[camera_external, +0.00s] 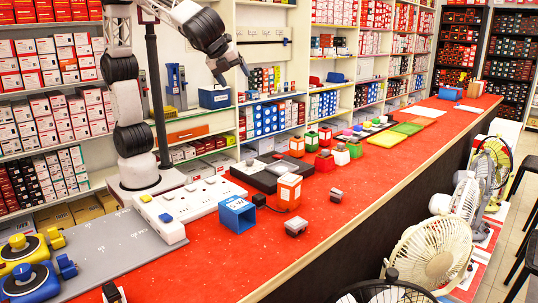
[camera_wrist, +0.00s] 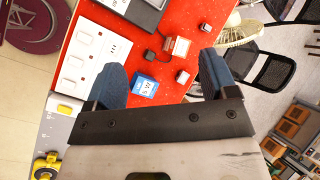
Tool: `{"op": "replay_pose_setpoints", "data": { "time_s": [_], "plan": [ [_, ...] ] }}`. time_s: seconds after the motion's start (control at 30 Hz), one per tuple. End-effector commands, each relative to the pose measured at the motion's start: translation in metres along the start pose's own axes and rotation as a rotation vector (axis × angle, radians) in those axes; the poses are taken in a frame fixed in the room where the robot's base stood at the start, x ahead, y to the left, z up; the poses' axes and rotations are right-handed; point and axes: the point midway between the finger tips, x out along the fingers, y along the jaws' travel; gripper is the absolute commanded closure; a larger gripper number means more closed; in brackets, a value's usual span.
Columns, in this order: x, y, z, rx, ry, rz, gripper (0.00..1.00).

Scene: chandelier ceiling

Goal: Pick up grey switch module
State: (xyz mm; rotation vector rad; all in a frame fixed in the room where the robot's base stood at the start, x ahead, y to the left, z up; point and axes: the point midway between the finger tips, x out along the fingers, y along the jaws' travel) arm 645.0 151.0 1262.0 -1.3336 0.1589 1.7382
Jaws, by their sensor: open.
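A small grey switch module (camera_external: 296,226) lies on the red counter near its front edge, right of the blue box. A second small grey module (camera_external: 336,194) lies farther along the counter. In the wrist view, one small grey module (camera_wrist: 183,77) shows between my fingers, nearer the right one. My gripper (camera_external: 232,72) is raised well above the counter, behind and left of both modules, touching neither. Its two blue fingers are apart and empty, and they show in the wrist view (camera_wrist: 161,64).
A blue open box (camera_external: 237,214), a small dark block (camera_external: 259,200) and an orange-and-white box (camera_external: 288,190) stand near the modules. A white socket panel (camera_external: 190,198) and black tray (camera_external: 268,172) lie behind. Fans (camera_external: 435,250) line the counter's outer side. The front strip is mostly clear.

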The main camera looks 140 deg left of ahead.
Motion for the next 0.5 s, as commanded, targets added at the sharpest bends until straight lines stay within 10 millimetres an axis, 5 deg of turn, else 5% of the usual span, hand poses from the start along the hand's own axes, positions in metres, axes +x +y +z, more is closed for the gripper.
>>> {"op": "replay_pose_setpoints", "data": {
  "time_s": [0.5],
  "plan": [
    [0.055, -0.127, -0.06, 0.309, -0.239, -0.09, 0.21]
  ]
}}
